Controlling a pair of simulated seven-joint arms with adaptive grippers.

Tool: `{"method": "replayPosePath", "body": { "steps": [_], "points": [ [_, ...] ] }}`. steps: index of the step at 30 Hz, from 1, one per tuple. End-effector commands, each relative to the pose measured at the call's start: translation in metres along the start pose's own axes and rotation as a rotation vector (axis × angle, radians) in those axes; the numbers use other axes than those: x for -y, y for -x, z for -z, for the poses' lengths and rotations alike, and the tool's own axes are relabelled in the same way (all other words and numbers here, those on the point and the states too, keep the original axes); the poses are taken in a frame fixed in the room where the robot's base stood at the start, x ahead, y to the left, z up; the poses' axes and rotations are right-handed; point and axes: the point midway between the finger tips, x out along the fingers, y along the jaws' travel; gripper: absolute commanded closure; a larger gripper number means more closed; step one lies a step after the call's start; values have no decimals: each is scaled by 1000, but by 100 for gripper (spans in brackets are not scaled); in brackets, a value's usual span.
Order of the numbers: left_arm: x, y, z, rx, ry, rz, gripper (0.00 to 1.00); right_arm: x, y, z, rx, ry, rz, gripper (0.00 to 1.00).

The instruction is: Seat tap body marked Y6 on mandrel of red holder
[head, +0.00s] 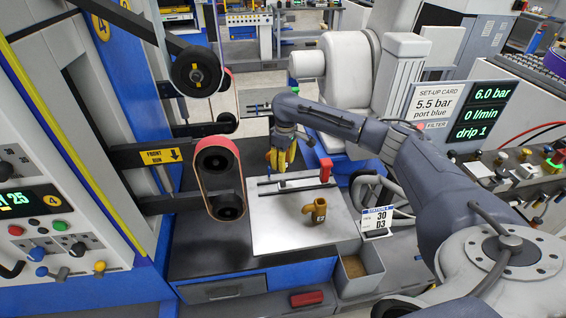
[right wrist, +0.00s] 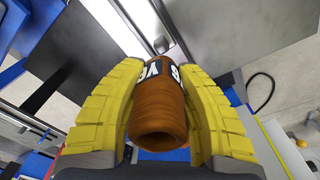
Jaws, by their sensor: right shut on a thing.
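My right gripper (head: 282,160) has yellow ribbed fingers and is above the far left part of the white fixture tray (head: 285,235). In the right wrist view my right gripper (right wrist: 160,110) is shut on a brown, ribbed tap body (right wrist: 158,112), its round open end towards the camera. Its dark label shows a white Y and a partly visible character like a 6. In the head view the fingers mostly hide this tap body. A red holder (head: 326,171) stands at the tray's far right, apart from the gripper. My left gripper is not in view.
Another brown tap body (head: 318,210) stands on the tray, right of its middle. A dark rail lies along the tray's far part. A belt sander (head: 218,178) is close on the left. A card (head: 377,220) and a grey bin (head: 361,272) are at the right.

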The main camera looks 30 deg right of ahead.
Motion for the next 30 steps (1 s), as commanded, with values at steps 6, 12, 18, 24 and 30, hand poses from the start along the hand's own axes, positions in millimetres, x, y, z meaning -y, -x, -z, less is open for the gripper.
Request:
{"method": "replayPosePath", "body": {
  "steps": [6,12,18,24,30],
  "points": [
    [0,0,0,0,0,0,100,1,-14,0,0,1,1,100],
    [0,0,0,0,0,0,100,1,-29,0,0,0,1,100],
    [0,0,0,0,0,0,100,1,-42,-1,0,0,1,100],
    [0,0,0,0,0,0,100,1,-51,-2,0,1,0,100],
    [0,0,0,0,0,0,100,1,-55,-2,-1,0,0,100]
  ]
}}
